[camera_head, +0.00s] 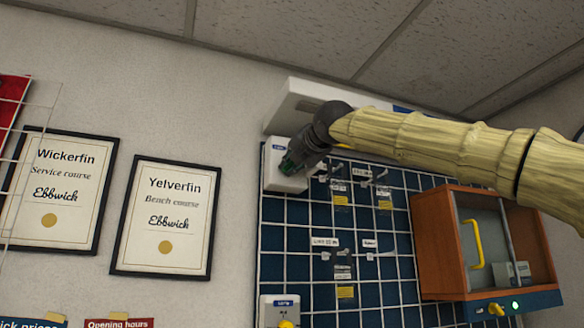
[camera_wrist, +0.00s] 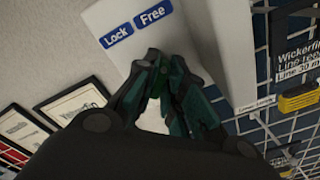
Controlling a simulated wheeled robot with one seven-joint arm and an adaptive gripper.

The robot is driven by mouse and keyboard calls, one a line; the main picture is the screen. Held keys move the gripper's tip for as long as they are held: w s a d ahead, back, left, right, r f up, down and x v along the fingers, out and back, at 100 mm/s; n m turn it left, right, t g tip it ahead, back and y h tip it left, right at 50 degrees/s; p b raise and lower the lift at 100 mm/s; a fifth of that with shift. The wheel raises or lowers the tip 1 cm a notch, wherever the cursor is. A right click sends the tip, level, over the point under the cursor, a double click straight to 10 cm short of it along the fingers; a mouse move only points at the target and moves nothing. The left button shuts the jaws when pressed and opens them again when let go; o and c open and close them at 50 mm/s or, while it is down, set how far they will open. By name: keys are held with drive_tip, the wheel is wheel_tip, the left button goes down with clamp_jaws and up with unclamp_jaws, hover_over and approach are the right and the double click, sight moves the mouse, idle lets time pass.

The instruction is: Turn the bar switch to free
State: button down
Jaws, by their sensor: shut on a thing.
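The switch is a white box (camera_head: 285,183) at the top left of the blue wire-grid panel. In the wrist view the box (camera_wrist: 205,38) carries two blue labels, Lock (camera_wrist: 118,35) and Free (camera_wrist: 152,14). My gripper (camera_head: 291,164) reaches the face of the box. In the wrist view its dark green fingers (camera_wrist: 160,68) are drawn together just below the labels, shut on the bar of the switch. The fingers hide the bar, so I cannot tell its angle or which label it points to.
A white housing (camera_head: 300,105) sits above the panel. Small labelled goods hang on the blue grid (camera_head: 293,240) to the right. An orange cabinet (camera_head: 437,245) with a yellow handle stands lower right. Another white switch box (camera_head: 270,310) is below. Framed certificates (camera_head: 163,218) hang left.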

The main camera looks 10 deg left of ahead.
drive_tip(key=shift+r+m, duration=0.1)
drive_tip(key=shift+m, duration=0.2)
drive_tip(key=c, duration=1.5)
unclamp_jaws()
drive_tip(key=shift+d, duration=0.1)
drive_tip(key=v, duration=1.2)
